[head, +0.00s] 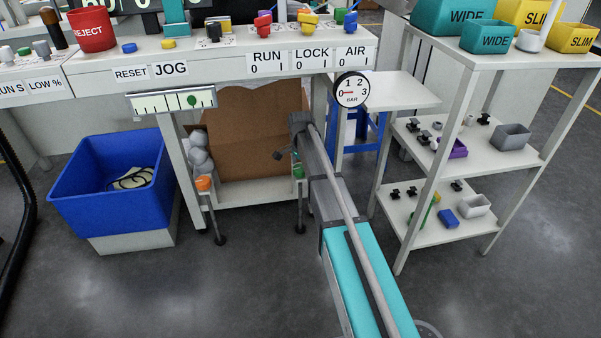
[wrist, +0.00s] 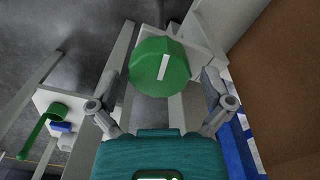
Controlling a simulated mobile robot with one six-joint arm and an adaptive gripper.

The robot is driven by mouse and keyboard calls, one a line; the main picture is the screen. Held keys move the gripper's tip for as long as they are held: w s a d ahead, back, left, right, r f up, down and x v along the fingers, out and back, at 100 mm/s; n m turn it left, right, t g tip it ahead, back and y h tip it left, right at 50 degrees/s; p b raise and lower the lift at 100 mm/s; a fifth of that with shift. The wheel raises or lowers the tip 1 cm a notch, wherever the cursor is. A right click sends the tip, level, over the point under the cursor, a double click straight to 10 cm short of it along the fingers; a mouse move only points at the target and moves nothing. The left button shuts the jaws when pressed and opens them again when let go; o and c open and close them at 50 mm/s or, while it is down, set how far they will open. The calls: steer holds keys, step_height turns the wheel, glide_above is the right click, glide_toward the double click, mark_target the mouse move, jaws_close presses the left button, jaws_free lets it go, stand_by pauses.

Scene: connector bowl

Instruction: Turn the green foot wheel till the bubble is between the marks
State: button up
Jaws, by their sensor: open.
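The green foot wheel (head: 298,172) is on the right front leg of the bench, partly hidden by my arm in the head view. In the wrist view the green wheel (wrist: 160,66) fills the space between my fingers, its white bar nearly upright with the top leaning right. My gripper (wrist: 162,82) is open, with one finger at each side of the wheel; I cannot tell if they touch it. The level vial (head: 150,104) hangs under the bench top's left part. Its dark green bubble (head: 193,99) sits right of the middle, towards the right end; the marks are thin lines.
An orange foot wheel (head: 204,183) is on the left leg. A blue bin (head: 105,195) stands left of the bench, and a brown box (head: 250,130) behind the legs. A shelf rack (head: 455,165) with small parts stands at the right. A pressure dial (head: 351,90) hangs above my arm.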

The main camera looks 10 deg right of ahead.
steer(key=shift+f, duration=0.15)
steer(key=c, duration=1.1)
steer(key=shift+o, duration=0.2)
steer(key=shift+n, duration=0.5)
steer(key=n, duration=0.3)
steer(key=shift+w+n, duration=0.1)
steer(key=shift+n, duration=0.2)
steer(key=n, duration=0.5)
steer(key=shift+a, duration=0.1)
steer(key=n, duration=0.6)
steer(key=shift+w, duration=0.1)
steer(key=shift+a+n, duration=0.1)
steer(key=shift+n, duration=2)
